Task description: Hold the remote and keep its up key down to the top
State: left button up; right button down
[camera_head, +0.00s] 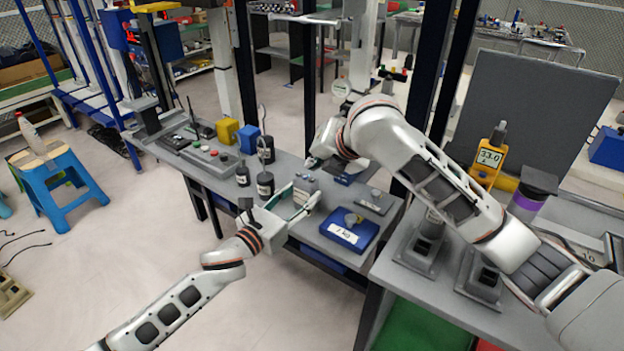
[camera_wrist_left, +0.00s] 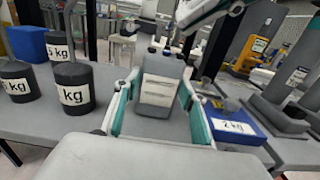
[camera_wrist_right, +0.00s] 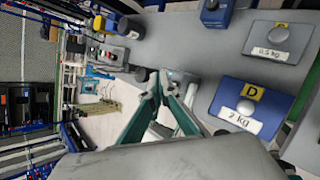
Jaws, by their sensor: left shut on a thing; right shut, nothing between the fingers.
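The remote is a small grey box (camera_head: 306,186) with a pale label, upright above the grey bench. My left gripper (camera_head: 292,206) is shut on it; in the left wrist view the fingers grip the remote (camera_wrist_left: 160,90) from both sides. Small dark parts show at its top edge; I cannot tell which is the up key. My right gripper (camera_wrist_right: 158,78) is shut and empty, its fingertips close beside the remote (camera_wrist_right: 183,76) in the right wrist view. I cannot tell if they touch it. In the head view its fingertips are hard to make out, just above the remote.
A blue 2 kg block (camera_head: 349,230) and a grey plate (camera_head: 375,201) lie right of the remote. Black kg weights (camera_head: 265,186) with hooks stand left of it. A yellow meter (camera_head: 488,160) stands at right. A blue stool (camera_head: 58,183) is on the floor.

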jog(key=shift+r, duration=1.9)
pick_arm(q)
jog(key=o, duration=1.3)
